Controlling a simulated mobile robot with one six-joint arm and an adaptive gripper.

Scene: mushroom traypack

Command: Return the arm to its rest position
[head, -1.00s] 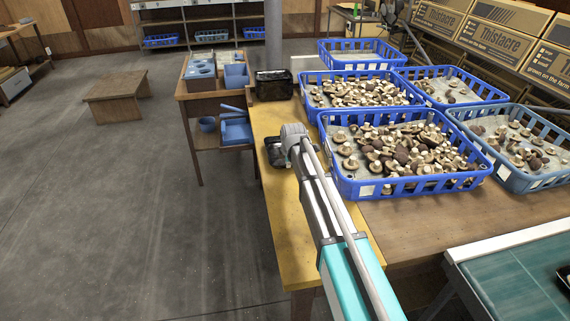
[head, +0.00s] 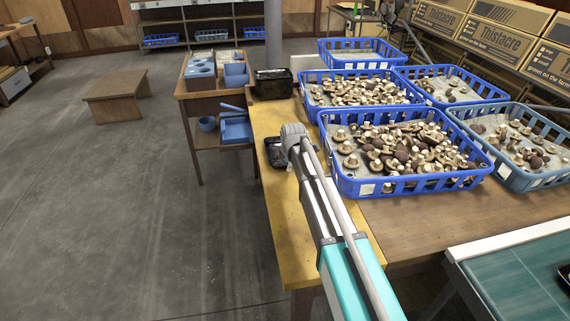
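My arm reaches up from the bottom right of the head view over the yellow table strip (head: 288,243). Its grey end joint (head: 293,135) is beside the left wall of the nearest blue crate of mushrooms (head: 345,187). My gripper's fingers are hidden behind this end of the arm, so their state does not show. A black tray (head: 275,152) lies on the yellow strip, partly covered by the arm's end.
Several more blue crates, such as the middle one (head: 315,104), crowd the table to the right. A stack of black trays (head: 274,84) stands beyond the arm. A green conveyor (head: 515,275) is at lower right. The floor at left is mostly clear, with a low wooden platform (head: 116,97).

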